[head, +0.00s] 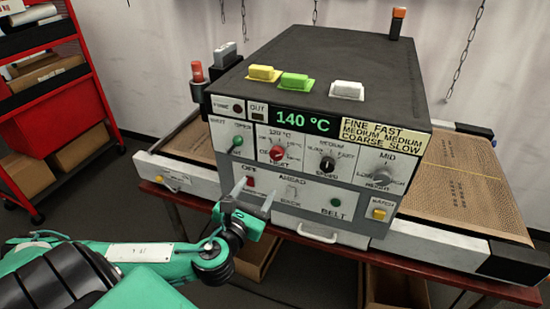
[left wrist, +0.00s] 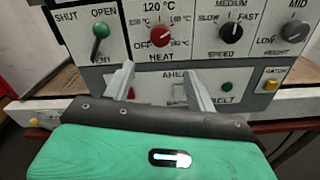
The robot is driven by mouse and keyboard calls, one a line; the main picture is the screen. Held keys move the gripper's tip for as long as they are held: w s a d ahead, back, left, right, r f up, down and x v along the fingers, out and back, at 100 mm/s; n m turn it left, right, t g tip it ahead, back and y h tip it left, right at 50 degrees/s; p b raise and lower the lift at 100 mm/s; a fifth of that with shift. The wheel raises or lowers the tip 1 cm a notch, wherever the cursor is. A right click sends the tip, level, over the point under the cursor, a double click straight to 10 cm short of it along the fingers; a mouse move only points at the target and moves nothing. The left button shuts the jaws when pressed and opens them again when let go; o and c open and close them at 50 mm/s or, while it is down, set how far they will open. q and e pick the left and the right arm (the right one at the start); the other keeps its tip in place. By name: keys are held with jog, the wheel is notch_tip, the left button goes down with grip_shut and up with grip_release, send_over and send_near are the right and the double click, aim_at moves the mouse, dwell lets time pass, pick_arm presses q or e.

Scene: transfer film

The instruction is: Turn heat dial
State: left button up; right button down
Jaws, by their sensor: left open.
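The red heat dial (head: 277,153) sits on the machine's grey front panel, under the label 120 °C and above the word HEAT. It also shows in the left wrist view (left wrist: 160,36), with OFF printed at its left. The green display (head: 303,121) above reads 140 °C. My left gripper (head: 255,188) is open and empty, in front of the panel below the dial. In the left wrist view its two fingers (left wrist: 160,80) point toward the panel, one on each side below the dial, apart from it. My right gripper is in neither view.
Beside the dial are the green vent lever (head: 237,141), the black speed knob (head: 327,164) and the grey height knob (head: 381,176). A red switch (head: 250,182) is close to my left gripper. A conveyor bed (head: 470,190) extends at right. A red shelf (head: 62,90) stands at left.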

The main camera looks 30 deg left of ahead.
aim_at(276, 156)
pick_arm(q)
jog(key=p+x, duration=0.1)
jog(key=x, duration=0.3)
jog(key=p+x, duration=0.2)
jog(key=x, duration=0.2)
jog(key=r+p+x, duration=0.1)
jog(key=x, duration=0.3)
jog(key=shift+w+r, duration=0.15)
jog(key=shift+w, duration=0.55)
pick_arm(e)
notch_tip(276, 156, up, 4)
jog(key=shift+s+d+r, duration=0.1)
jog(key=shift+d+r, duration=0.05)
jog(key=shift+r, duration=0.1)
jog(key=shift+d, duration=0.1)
pick_arm(q)
jog(key=c, duration=1)
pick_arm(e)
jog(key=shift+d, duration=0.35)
